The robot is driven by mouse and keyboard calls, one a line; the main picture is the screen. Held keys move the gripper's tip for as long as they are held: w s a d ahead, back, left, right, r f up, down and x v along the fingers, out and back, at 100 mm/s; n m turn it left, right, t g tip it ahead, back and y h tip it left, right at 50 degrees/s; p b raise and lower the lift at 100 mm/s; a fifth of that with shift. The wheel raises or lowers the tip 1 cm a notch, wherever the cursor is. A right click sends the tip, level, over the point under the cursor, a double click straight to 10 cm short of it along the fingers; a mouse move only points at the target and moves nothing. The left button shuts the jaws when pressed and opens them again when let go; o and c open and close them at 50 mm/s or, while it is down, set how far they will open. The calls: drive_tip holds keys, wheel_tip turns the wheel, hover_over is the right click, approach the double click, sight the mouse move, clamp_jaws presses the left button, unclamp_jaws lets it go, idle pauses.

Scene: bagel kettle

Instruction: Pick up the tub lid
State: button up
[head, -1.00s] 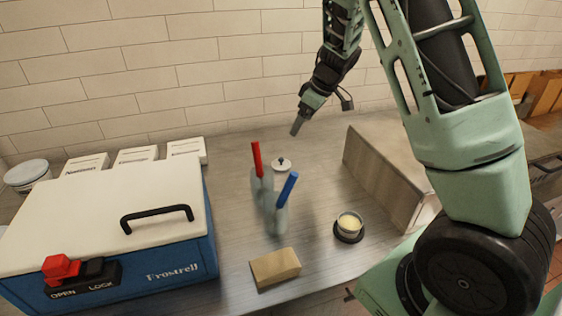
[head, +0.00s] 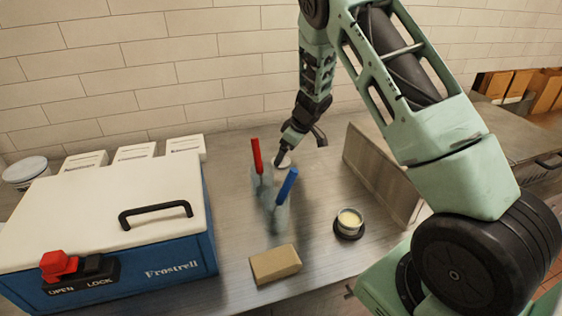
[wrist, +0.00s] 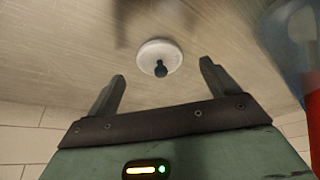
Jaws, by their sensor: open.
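The tub lid is a round pale disc with a dark knob on the counter. In the head view the lid (head: 287,161) is partly hidden by my gripper (head: 280,156), which hangs over it from above. In the wrist view the lid (wrist: 150,50) lies flat, with its knob towards the gap between my fingers. My gripper (wrist: 162,73) is open, with nothing between the fingers. It appears apart from the lid. A small round tub (head: 349,220) with cream-coloured contents stands on a dark base, right of the lid.
Clear holders with red (head: 256,155) and blue (head: 287,186) sticks stand close in front of the lid. A grey-brown panel (head: 380,172) stands to the right. A blue cooler (head: 110,285) fills the left. A tan block (head: 275,264) lies in front.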

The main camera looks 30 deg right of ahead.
drive_tip(key=shift+x, duration=1.4)
drive_tip(key=c, duration=1)
drive_tip(key=shift+c, duration=0.2)
